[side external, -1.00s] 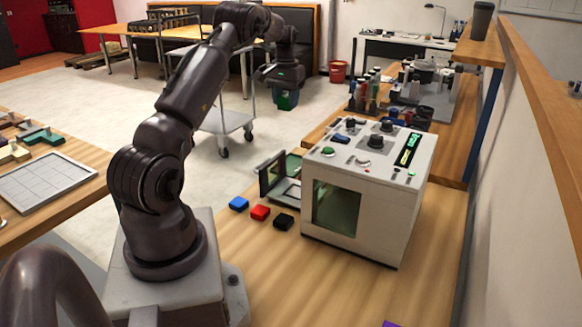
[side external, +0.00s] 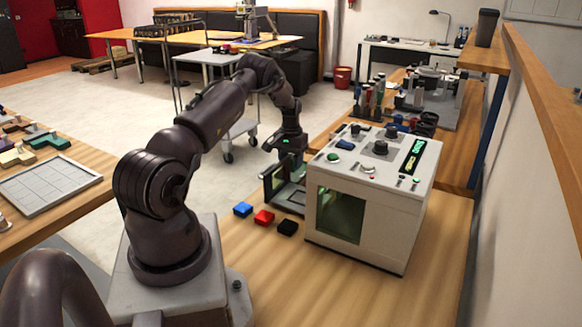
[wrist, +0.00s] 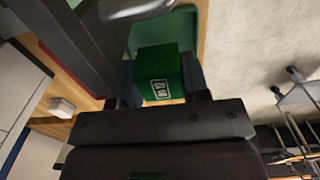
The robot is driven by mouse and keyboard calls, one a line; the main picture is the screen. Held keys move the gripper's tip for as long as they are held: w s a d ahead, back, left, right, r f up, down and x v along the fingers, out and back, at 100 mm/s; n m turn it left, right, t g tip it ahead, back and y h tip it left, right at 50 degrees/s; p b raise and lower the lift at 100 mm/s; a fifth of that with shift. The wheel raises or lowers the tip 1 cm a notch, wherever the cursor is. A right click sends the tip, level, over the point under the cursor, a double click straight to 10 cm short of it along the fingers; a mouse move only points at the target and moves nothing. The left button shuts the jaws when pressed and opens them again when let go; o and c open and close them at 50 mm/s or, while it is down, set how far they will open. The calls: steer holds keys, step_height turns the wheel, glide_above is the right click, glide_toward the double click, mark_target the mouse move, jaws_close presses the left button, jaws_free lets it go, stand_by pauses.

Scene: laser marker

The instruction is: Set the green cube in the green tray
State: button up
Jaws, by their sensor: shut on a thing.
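The green cube (wrist: 160,72), with a white printed mark on its face, sits between the fingers of my gripper (wrist: 165,80) in the wrist view. My gripper is shut on it. A green surface (wrist: 178,25), which looks like the green tray, lies just beyond the cube in the wrist view, by the wooden table edge. Whether cube and tray touch is not clear.
The wooden table nearer the camera is clear.

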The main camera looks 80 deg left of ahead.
steer(key=shift+f, duration=1.05)
steer(key=shift+f, duration=0.2)
steer(key=o, duration=1.1)
